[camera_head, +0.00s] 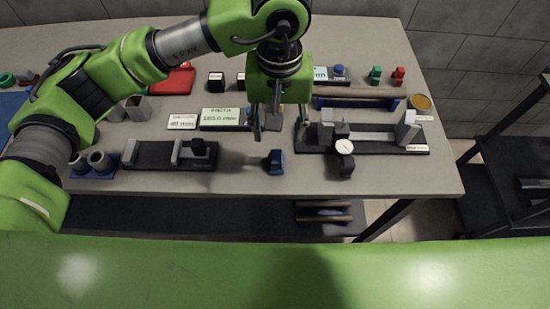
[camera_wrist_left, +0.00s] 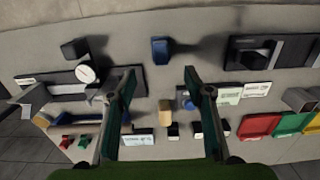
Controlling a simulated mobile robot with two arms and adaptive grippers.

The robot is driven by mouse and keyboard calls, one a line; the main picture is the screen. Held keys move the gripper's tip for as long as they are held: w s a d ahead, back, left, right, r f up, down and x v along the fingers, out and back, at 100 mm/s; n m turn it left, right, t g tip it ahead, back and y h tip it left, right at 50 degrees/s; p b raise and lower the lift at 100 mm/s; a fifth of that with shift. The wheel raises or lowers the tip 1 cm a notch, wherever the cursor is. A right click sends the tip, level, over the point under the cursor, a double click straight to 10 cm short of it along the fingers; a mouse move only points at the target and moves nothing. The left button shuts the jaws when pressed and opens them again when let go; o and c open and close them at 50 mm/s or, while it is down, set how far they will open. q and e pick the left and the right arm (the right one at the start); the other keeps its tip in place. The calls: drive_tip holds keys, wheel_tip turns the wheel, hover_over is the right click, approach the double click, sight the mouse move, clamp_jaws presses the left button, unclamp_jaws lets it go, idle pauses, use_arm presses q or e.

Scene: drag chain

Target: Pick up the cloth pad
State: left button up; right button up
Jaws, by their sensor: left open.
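My left gripper (camera_head: 279,124) is open and empty, pointing down over the middle of the table. In the left wrist view its two fingers (camera_wrist_left: 159,78) stand wide apart. A small dark blue piece (camera_head: 275,162) sits near the table's front edge, in front of the gripper; it also shows in the left wrist view (camera_wrist_left: 161,50), beyond the fingertips. A small tan block (camera_wrist_left: 166,110) shows between the fingers in that view, with a blue part beside it. I cannot tell for certain which thing is the cloth pad. My right gripper is not in view.
A dark fixture with a grey rail and a round dial (camera_head: 344,146) stands to the right. A dark vise-like base (camera_head: 150,156) stands to the left. Labelled displays (camera_head: 222,116), a red tray (camera_head: 172,82) and a tin (camera_head: 421,102) lie farther back. Bare table surrounds the blue piece.

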sight(276, 157)
use_arm(q)
wheel_tip(276, 157, down, 5)
drive_tip(key=shift+a+p, duration=0.1)
drive_tip(key=shift+p, duration=0.35)
drive_tip(key=shift+s+f+p, duration=0.15)
drive_tip(key=shift+f+p, duration=0.4)
wheel_tip(276, 157, down, 4)
drive_tip(key=shift+s+a+r+p, duration=0.1)
drive_tip(key=shift+r+p, duration=0.1)
drive_tip(key=shift+p, duration=0.6)
drive_tip(key=shift+f, duration=0.4)
drive_tip(key=shift+c, duration=0.3)
drive_tip(key=c, duration=1.1)
